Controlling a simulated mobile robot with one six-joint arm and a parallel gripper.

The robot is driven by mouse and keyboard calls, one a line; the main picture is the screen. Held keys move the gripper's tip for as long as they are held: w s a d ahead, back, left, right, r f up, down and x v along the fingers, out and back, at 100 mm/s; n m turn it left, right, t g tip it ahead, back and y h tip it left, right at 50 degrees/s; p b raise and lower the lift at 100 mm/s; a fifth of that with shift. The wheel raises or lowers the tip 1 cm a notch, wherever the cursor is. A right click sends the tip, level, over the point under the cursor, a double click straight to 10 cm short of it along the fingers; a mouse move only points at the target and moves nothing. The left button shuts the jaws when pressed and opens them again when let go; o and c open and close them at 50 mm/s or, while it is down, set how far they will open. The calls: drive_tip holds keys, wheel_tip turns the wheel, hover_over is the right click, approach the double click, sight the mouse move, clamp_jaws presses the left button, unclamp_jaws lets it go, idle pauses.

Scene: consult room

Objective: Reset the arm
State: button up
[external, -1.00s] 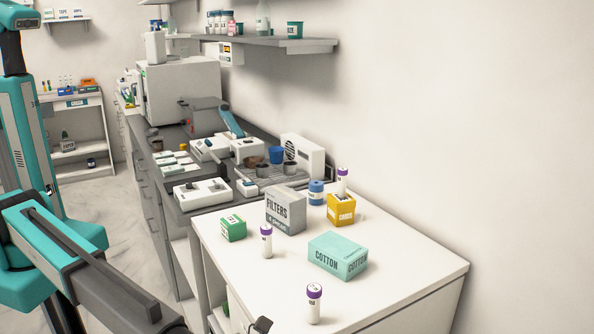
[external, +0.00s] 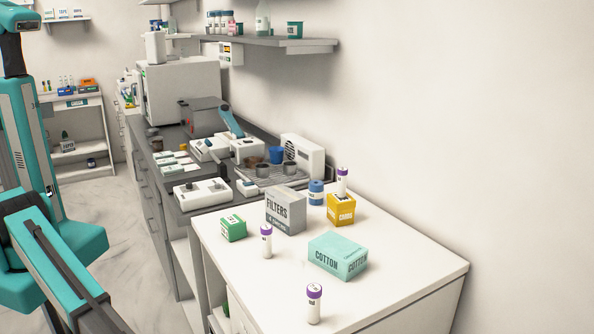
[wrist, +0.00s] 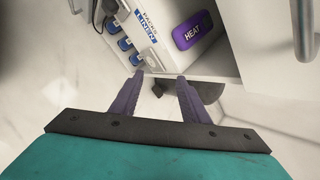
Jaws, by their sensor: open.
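My gripper (wrist: 160,75) shows in the wrist view with its two dark purple fingers apart and nothing between them. The fingers point toward a low open shelf unit and pale marble floor. In the external view my teal and grey arm is at the lower left, left of the white table (external: 420,268). The gripper itself is outside that view.
The table holds a cotton box (external: 338,257), a filters box (external: 286,211), a green box (external: 233,228), a yellow box (external: 341,210) and purple-capped tubes (external: 314,304). In the wrist view, a linen box (wrist: 150,30) and a purple heat pack (wrist: 192,30) sit on the shelf.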

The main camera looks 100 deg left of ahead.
drive_tip(key=s+a+f+n+g+h+p, duration=0.1)
drive_tip(key=s+a+f+n+g+p, duration=0.25)
drive_tip(key=s, duration=0.75)
drive_tip(key=s+a+f+n+g+p, duration=0.1)
drive_tip(key=s+a+f+n+g, duration=0.2)
drive_tip(key=s+a+f+n, duration=0.5)
drive_tip(key=s+r+n+g+h+p, duration=0.2)
drive_tip(key=s+n+g+h+p, duration=0.1)
drive_tip(key=s, duration=2)
drive_tip(key=d+n+g, duration=0.1)
drive_tip(key=n, duration=0.1)
drive_tip(key=shift+s+n+h, duration=0.3)
drive_tip(key=shift+s+n, duration=0.05)
